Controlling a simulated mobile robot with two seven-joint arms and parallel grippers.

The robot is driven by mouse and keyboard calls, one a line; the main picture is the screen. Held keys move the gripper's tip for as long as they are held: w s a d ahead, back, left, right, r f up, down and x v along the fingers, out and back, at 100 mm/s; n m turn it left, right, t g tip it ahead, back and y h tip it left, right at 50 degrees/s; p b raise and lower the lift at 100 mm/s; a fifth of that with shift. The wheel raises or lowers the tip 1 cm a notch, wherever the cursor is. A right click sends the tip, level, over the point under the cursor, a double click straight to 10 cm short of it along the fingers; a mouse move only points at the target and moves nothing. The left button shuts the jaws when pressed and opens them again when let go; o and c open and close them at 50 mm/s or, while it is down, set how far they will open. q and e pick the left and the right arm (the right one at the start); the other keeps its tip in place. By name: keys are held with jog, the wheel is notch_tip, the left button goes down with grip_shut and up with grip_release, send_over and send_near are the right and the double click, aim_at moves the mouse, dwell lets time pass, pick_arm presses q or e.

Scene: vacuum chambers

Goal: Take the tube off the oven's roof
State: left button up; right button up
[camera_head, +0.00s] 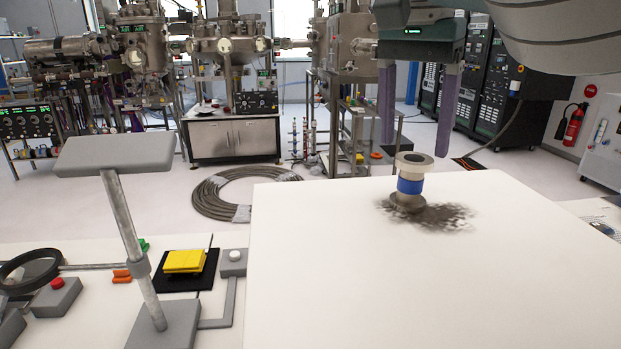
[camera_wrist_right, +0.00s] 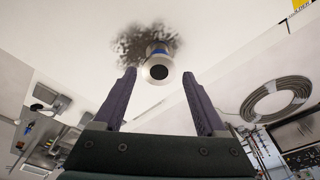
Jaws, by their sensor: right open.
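The tube (camera_head: 411,184) is a short metal piece with flanged ends and a blue band. It stands upright on the white oven roof (camera_head: 330,270), over a dark smudge. In the right wrist view the tube (camera_wrist_right: 158,68) shows end-on, just beyond and between the fingertips. My right gripper (camera_head: 418,140) is open and empty, pointing down, with its purple fingers spread above the tube. It also shows in the right wrist view (camera_wrist_right: 160,98). I see no contact between fingers and tube. My left gripper is not in view.
A grey stand (camera_head: 117,155) with a flat top rises left of the roof. Beside it are a yellow block (camera_head: 184,261) on a black pad and a grey button box (camera_head: 233,262). A coiled hose (camera_head: 240,195) lies on the floor behind. The roof around the tube is clear.

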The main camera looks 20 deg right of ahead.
aim_at(413, 159)
jog(key=f, duration=0.2)
jog(key=f+p, duration=0.1)
jog(key=f, duration=0.1)
jog(key=d+f, duration=0.1)
jog(key=f, duration=0.2)
jog(key=shift+w+f, duration=0.1)
jog(key=shift+w, duration=0.1)
jog(key=shift+c, duration=0.4)
grip_shut()
